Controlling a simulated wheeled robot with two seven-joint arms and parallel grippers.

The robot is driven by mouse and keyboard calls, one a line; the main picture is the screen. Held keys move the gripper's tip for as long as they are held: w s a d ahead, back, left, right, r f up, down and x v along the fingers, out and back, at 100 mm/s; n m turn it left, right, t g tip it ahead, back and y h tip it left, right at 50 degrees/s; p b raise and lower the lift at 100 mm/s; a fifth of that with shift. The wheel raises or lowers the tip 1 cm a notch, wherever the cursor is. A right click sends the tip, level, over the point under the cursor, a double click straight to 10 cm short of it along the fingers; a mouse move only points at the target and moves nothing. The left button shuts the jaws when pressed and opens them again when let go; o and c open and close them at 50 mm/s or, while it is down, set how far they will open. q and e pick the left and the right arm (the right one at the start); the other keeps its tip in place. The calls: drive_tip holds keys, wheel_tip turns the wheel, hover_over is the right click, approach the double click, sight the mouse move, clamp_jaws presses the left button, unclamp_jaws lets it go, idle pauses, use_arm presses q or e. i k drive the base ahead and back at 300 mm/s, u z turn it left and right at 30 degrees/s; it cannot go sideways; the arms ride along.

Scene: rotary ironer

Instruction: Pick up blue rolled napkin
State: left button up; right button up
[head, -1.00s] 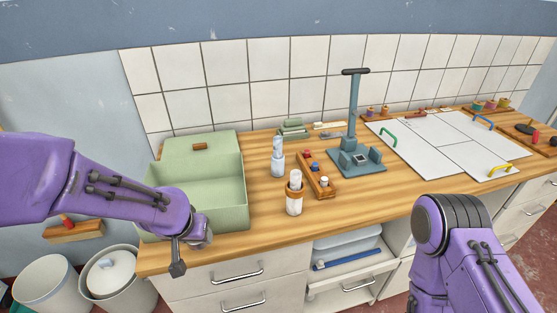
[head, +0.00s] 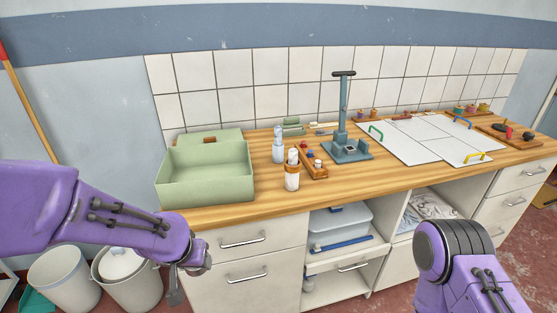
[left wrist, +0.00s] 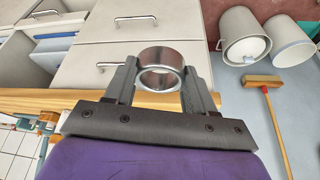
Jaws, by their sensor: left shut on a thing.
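My left gripper (head: 182,284) hangs in front of the cabinet drawers, below the counter's front edge. In the left wrist view its fingers (left wrist: 160,72) are shut on a shiny silver ring (left wrist: 160,54). The ring looks hollow, with no napkin visible through it. I cannot make out a blue rolled napkin for certain in either view. A long blue bar (head: 345,243) lies on an open shelf under the counter, but I cannot tell what it is. My right arm shows at the lower right of the head view; its gripper is out of frame.
The wooden counter (head: 235,214) holds a green open box (head: 205,192), white bottles (head: 278,147), a blue-grey press stand (head: 347,150) and white panels (head: 430,135) with coloured handles. Bins (head: 62,282) stand at lower left. Drawers (head: 245,272) face me.

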sight(277, 146)
drive_tip(key=k, duration=0.4)
drive_tip(key=z, duration=1.3)
drive_tip(key=i, duration=1.15)
drive_tip(key=u, duration=0.85)
